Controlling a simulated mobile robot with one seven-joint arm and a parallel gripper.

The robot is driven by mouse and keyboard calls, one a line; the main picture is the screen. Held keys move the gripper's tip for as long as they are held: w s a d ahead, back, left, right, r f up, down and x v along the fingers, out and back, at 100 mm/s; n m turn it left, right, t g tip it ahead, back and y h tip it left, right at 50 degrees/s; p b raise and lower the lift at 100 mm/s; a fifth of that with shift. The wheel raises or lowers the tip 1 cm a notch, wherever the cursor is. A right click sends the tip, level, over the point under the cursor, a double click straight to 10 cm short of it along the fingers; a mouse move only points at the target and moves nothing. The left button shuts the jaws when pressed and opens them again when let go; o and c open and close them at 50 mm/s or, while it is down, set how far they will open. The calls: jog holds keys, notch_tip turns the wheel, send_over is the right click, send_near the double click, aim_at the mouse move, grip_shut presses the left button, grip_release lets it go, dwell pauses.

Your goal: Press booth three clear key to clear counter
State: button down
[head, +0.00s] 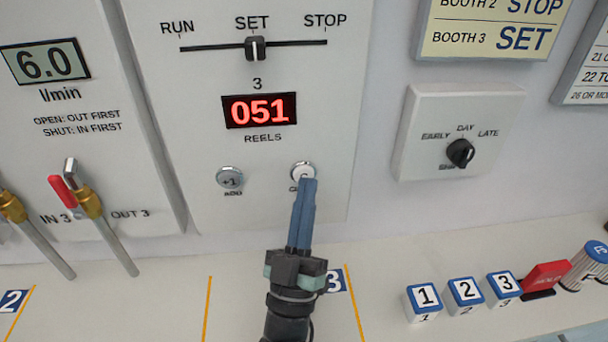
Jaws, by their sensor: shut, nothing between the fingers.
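Booth three's panel (200,75) faces me. Its red counter (260,110) reads 051 above the word REELS. The round clear key (303,171) is at the lower right of the panel, its label partly hidden by my fingers. My gripper (308,183) has its blue fingers shut and empty, with the tips at the key's lower edge in the picture. I cannot tell whether they touch it. The +1 add key (230,178) is to the left. The slider (255,48) above stands at SET.
A dial box (432,155) and a yellow board (490,35) showing booth 3 SET are at right.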

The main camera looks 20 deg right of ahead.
jog(key=shift+w+d, duration=0.1)
jog(key=shift+w, duration=0.25)
dwell(0.7)
dwell(0.4)
jog(key=shift+s+a, duration=0.2)
jog(key=shift+s, duration=0.55)
jog(key=shift+s, duration=0.1)
jog(key=s+p, duration=0.1)
jog(key=s, duration=0.1)
jog(key=s+a+p, duration=0.1)
jog(key=s, duration=0.1)
jog(key=shift+s+a, duration=0.2)
jog(key=shift+s, duration=0.1)
dwell(0.4)
